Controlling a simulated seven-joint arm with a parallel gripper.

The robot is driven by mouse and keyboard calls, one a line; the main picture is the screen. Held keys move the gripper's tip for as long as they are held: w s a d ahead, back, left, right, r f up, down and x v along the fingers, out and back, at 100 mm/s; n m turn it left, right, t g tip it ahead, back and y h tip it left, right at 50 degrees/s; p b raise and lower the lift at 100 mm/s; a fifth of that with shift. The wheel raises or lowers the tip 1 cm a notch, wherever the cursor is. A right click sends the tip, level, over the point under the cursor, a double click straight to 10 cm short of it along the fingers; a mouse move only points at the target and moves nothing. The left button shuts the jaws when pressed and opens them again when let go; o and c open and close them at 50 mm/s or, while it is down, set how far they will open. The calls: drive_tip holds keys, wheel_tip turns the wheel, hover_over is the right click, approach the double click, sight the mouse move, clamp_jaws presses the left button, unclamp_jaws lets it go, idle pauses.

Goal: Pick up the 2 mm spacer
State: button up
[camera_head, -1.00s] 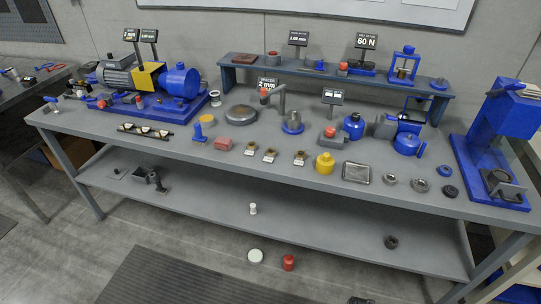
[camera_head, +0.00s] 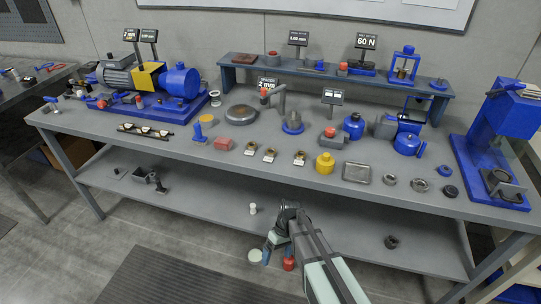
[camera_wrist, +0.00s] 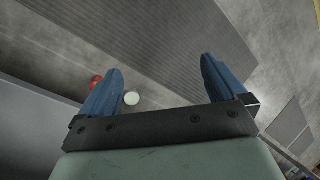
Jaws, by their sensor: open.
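Three small brass-coloured spacer pieces with white labels stand in a row on the workbench in the head view: a left one (camera_head: 250,148), a middle one (camera_head: 270,154) and a right one (camera_head: 299,158). Their labels are too small to read, so I cannot tell which is 2 mm. A sign (camera_head: 268,84) behind them reads something like "spacer", its number now blurred. My gripper (camera_wrist: 163,65) is open and empty in the wrist view, with two blue fingers above the floor. In the head view it hangs in front of the bench, lower than the spacers and apart from them.
A lower shelf (camera_head: 330,228) runs underneath. A pale disc (camera_wrist: 132,98) and a red object (camera_wrist: 96,82) are on the floor.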

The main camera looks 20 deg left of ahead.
drive_tip(key=w+a+r+n+t+y, duration=0.1)
drive_tip(key=w+a+r+n, duration=0.3)
drive_tip(key=a+r, duration=0.9)
drive_tip(key=w+a+r+n+y, duration=0.15)
drive_tip(key=a+r+n, duration=0.35)
drive_tip(key=a+r, duration=0.8)
drive_tip(key=w+d+r+m+t+h, duration=0.1)
drive_tip(key=w+d+r+t+h, duration=0.25)
drive_tip(key=w+d+r, duration=1.35)
hover_over(270, 154)
drive_tip(key=f, duration=0.7)
drive_tip(key=shift+w+a+f, duration=0.1)
drive_tip(key=shift+w+f, duration=0.2)
drive_tip(key=shift+f, duration=0.1)
drive_tip(key=shift+s+f, duration=0.2)
drive_tip(key=shift+f, duration=2.45)
drive_tip(key=shift+c, duration=0.4)
